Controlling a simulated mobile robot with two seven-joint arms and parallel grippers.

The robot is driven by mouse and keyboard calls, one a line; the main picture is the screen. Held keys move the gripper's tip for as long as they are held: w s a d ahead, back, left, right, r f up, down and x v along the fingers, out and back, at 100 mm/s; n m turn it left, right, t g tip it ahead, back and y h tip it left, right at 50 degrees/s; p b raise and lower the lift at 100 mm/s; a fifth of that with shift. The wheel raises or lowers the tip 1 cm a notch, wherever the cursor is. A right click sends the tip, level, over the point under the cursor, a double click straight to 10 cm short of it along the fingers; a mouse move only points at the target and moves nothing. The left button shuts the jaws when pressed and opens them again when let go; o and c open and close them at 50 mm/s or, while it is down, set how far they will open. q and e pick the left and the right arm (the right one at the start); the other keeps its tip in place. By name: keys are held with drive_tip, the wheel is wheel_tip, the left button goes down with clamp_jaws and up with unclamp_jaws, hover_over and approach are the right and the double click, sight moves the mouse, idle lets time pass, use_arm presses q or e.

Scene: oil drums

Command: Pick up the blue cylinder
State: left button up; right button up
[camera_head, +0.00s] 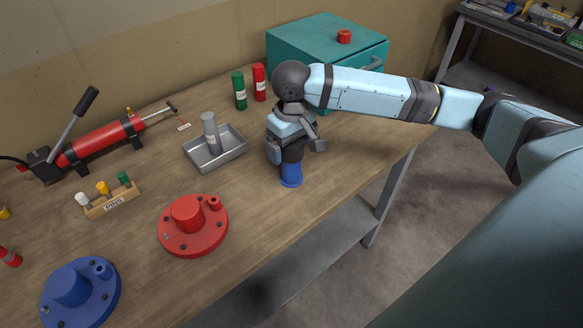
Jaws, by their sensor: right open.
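The blue cylinder (291,176) stands upright on the wooden workbench, near its front edge. My right gripper (295,152) is directly above and around its upper end, pointing down. The jaws are open, with one finger to the left and one to the right of the cylinder's top. The cylinder's upper part is dark and partly hidden by the gripper, so I cannot tell whether the fingers touch it. My left gripper is not in view.
A metal tray (232,160) holding a grey cylinder (210,134) lies left of the gripper. Green (240,91) and red (259,83) cylinders stand behind, beside a teal cabinet (300,50). Red (178,238) and blue (100,292) flanged bases lie front left. The bench right of the cylinder is clear.

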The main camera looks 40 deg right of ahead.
drive_tip(key=shift+f, duration=0.5)
drive_tip(key=shift+c, duration=0.2)
drive_tip(key=shift+r, duration=0.1)
drive_tip(key=c, duration=1.5)
